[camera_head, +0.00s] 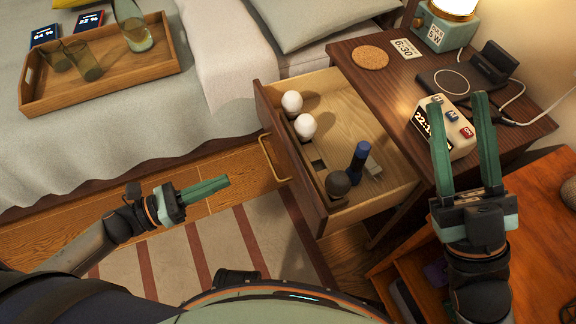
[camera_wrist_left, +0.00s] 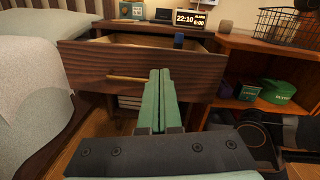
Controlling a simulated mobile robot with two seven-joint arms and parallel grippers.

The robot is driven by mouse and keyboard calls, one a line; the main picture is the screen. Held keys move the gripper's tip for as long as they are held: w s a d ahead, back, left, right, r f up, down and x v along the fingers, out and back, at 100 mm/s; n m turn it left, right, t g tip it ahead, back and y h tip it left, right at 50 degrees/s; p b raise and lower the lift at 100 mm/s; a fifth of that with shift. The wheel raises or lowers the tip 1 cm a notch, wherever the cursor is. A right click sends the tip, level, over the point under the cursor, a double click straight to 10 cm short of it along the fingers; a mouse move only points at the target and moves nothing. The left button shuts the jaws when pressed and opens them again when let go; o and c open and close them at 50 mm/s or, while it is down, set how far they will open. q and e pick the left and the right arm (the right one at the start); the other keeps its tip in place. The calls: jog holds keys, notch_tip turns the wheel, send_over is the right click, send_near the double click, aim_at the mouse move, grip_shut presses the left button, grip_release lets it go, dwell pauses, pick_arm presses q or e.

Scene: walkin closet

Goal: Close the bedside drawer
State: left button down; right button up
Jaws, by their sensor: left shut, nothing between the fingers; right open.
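The bedside drawer (camera_head: 290,160) is pulled well out of the dark wood nightstand (camera_head: 350,52) in the head view. Inside it are two white round items, a dark round item and a blue cylinder. Its front panel and handle (camera_head: 275,158) face left. In the left wrist view the drawer front (camera_wrist_left: 100,68) stands ahead, with its handle (camera_wrist_left: 125,79) left of the fingers. My left gripper (camera_head: 226,182) is shut and empty, left of the drawer front and apart from it in the head view. My right gripper (camera_head: 458,100) is open and empty, by the clock on the nightstand.
A clock (camera_head: 443,128), a lamp (camera_head: 445,22), a coaster (camera_head: 370,57) and a charger stand (camera_head: 480,72) are on the nightstand. An orange-brown shelf (camera_head: 500,240) is at the right. The bed with a wooden tray (camera_head: 100,88) is at the left.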

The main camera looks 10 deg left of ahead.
pick_arm(q)
jog(key=m+g, duration=0.1)
jog(key=m, duration=0.2)
jog(key=b, duration=0.2)
send_near(291, 161)
jog(key=x, duration=0.7)
jog(key=shift+a, duration=0.1)
pick_arm(e)
jog(key=shift+s+f, duration=0.5)
jog(key=shift+f, duration=0.1)
pick_arm(q)
jog(key=shift+w, duration=0.1)
pick_arm(e)
jog(key=shift+y, duration=0.3)
pick_arm(q)
jog(key=shift+w+d, duration=0.25)
jog(key=shift+d, duration=0.25)
jog(key=b+x, duration=0.4)
jog(key=x, duration=1.9)
jog(key=shift+d+r+b, duration=0.25)
jog(key=shift+r+b, duration=0.1)
jog(key=shift+r, duration=0.05)
pick_arm(e)
jog(key=f, duration=0.1)
jog(key=w+d+f, duration=0.1)
jog(key=f, duration=0.3)
jog(key=shift+w+d, duration=0.15)
pick_arm(q)
jog(key=shift+r, duration=0.1)
